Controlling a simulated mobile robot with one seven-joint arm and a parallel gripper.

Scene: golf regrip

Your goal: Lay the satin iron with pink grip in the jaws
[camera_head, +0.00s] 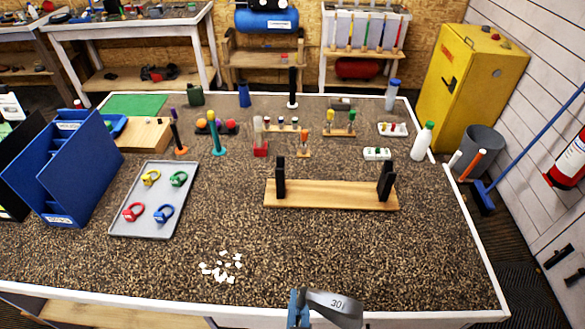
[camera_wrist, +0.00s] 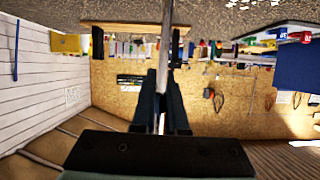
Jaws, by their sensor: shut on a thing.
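The satin iron's head (camera_head: 335,305), marked 30, shows at the bottom of the head view, in front of the bench's front edge. Its pink grip is not visible. In the wrist view, my gripper (camera_wrist: 161,100) is shut on the iron's shaft (camera_wrist: 165,45), which runs up between the dark fingers. The jaws are two black uprights, left (camera_head: 280,176) and right (camera_head: 386,180), on a wooden base (camera_head: 330,195) at the bench's middle right. Nothing lies in them, and the iron is well apart from them. The base also shows in the wrist view (camera_wrist: 130,28).
A grey tray (camera_head: 150,222) with several coloured clamps lies left of the jaws. White scraps (camera_head: 220,265) lie nearer the front. Small tools and a white bottle (camera_head: 422,141) stand behind the jaws. The bench top (camera_head: 370,255) before the jaws is clear.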

